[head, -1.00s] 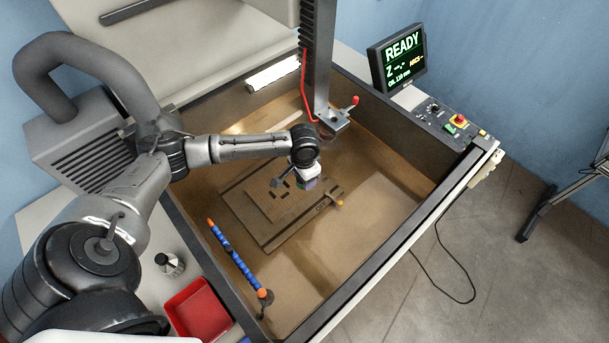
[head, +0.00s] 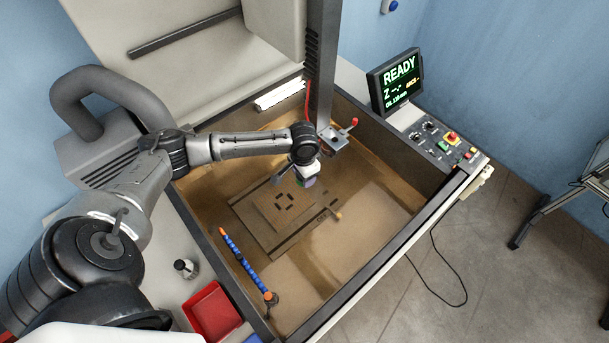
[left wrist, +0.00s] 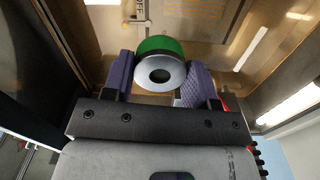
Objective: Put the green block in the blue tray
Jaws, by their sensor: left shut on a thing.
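My left gripper (head: 305,183) hangs over the sunken tank, above the back right part of the slotted plate. In the left wrist view its purple finger pads (left wrist: 160,78) are shut on a green block (left wrist: 160,47). The block shows a rounded green side and a silver ring-shaped end with a dark hole. In the head view the block is too small and covered to make out clearly. A blue edge (head: 253,339), perhaps the blue tray, shows at the bottom of the picture beside the red tray; most of it is cut off. My right gripper is not in view.
The plate (head: 270,233) lies on the tank floor. A blue hose with orange ends (head: 245,266) stands along the tank's near left side. A red tray (head: 210,312) and a small dark-topped bottle (head: 186,268) stand on the left ledge. A column with a clamp (head: 333,137) is close behind the gripper.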

